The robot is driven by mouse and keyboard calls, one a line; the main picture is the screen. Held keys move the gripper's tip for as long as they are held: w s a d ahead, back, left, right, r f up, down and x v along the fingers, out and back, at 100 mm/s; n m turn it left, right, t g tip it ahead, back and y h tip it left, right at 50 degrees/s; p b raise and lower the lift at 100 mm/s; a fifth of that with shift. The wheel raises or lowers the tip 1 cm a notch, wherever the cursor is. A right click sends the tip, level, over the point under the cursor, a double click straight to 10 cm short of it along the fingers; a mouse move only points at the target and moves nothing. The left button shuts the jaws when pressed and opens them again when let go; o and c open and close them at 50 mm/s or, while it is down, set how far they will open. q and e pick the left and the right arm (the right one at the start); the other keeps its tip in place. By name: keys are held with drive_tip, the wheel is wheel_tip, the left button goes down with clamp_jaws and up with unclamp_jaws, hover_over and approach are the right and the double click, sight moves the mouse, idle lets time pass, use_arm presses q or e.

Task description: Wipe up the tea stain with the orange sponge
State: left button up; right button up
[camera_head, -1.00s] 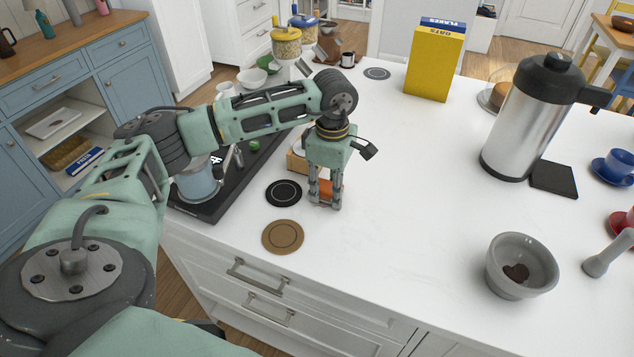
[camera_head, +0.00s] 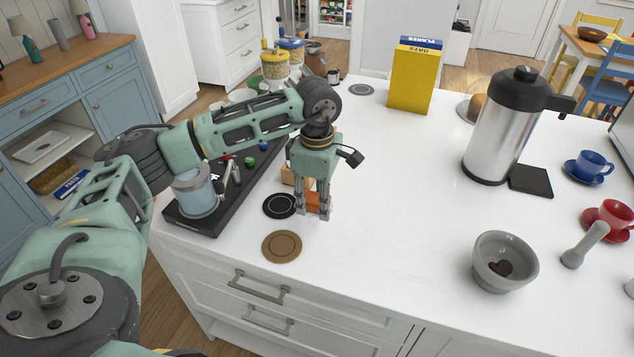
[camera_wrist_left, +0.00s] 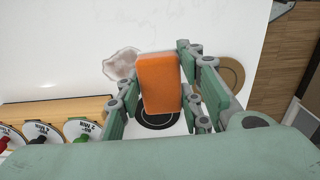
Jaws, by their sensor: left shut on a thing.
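An orange sponge (camera_head: 314,200) is held between the two fingers of my left gripper (camera_head: 312,215), low over the white counter. In the left wrist view the sponge (camera_wrist_left: 159,82) fills the space between the fingers. I cannot tell whether it touches the counter. The tea stain (camera_wrist_left: 122,63), a greyish-brown blotch, shows in the left wrist view just left of the sponge's upper end. Part of it may be hidden under the sponge. In the head view I cannot make out the stain. My right gripper is in neither view.
A black coaster (camera_head: 279,205) and a brown coaster (camera_head: 282,246) lie beside the gripper. A dark tray with a glass jug (camera_head: 197,194) is to the left. A grey bowl (camera_head: 504,262), a steel flask (camera_head: 497,140) and a yellow box (camera_head: 412,82) stand right. The middle counter is clear.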

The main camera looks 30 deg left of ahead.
sight(316, 198)
use_arm(q)
wheel_tip(316, 198, up, 3)
drive_tip(key=shift+s+f+p, duration=0.1)
drive_tip(key=shift+s+p, duration=0.05)
drive_tip(key=shift+p, duration=0.5)
drive_tip(key=shift+r, duration=0.35)
